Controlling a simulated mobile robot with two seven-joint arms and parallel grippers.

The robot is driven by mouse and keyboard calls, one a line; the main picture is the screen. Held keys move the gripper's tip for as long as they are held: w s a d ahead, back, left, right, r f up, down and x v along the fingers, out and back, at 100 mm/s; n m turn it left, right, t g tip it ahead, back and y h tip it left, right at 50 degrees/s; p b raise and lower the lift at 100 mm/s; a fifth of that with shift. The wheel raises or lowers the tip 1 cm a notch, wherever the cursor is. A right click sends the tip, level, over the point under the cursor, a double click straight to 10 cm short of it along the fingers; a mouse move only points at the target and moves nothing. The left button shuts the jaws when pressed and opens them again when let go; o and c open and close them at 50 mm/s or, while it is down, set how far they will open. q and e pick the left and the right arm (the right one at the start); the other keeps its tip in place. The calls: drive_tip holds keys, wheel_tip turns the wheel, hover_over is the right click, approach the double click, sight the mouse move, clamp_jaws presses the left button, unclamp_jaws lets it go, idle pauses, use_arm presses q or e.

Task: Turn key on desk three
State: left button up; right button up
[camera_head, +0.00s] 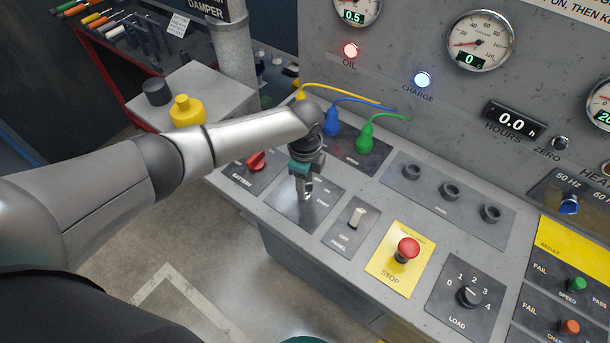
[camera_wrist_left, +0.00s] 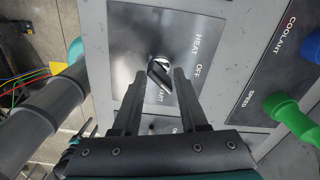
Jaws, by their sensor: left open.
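The key (camera_wrist_left: 160,72) is a small dark bow in a round bright switch on a grey plate in the left wrist view. The plate (camera_head: 286,205) carries HEAT, OFF and START labels, partly covered. My left gripper (camera_head: 306,194) is over this plate in the head view and hides the key there. In the left wrist view my left gripper (camera_wrist_left: 160,74) is open, with one fingertip on each side of the key. The key sits slanted between the tips; I cannot tell whether they touch it. My right gripper is not in view.
A red battery switch (camera_head: 257,161) is left of the key plate, and a white panel switch (camera_head: 357,216) is right of it. A red stop button (camera_head: 407,249) stands further right. Yellow, blue and green plugs (camera_head: 365,138) with cables stand behind.

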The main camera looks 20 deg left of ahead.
use_arm(q)
wheel_tip(320, 180, up, 15)
drive_tip(key=shift+p, duration=0.45)
idle(0.4)
